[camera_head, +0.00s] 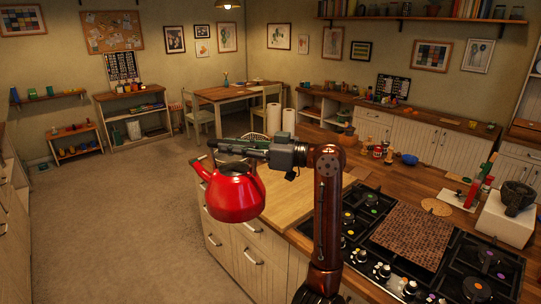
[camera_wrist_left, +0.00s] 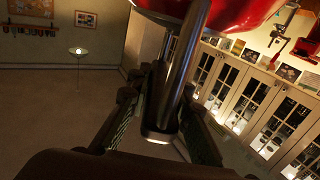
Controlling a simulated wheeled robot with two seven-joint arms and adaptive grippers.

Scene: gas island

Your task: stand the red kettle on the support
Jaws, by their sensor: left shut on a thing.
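The red kettle (camera_head: 233,194) hangs upright from my left gripper (camera_head: 226,147), in the air left of the wooden counter and over the floor side. Its spout points to the upper left. My left gripper is shut on the kettle's dark handle. In the left wrist view, the handle (camera_wrist_left: 185,75) runs between the fingers, with the red body (camera_wrist_left: 235,14) at the top edge. The gas hob (camera_head: 360,222) has black burner supports, some empty, at the right. I cannot tell which one is meant. My right gripper is not in view.
A brown mat (camera_head: 408,234) lies across the hob's middle. A white block with a dark object (camera_head: 518,197) stands right of it. A wooden board (camera_head: 282,190) lies on the counter, behind my arm. Small pots and a blue item (camera_head: 409,159) stand further back.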

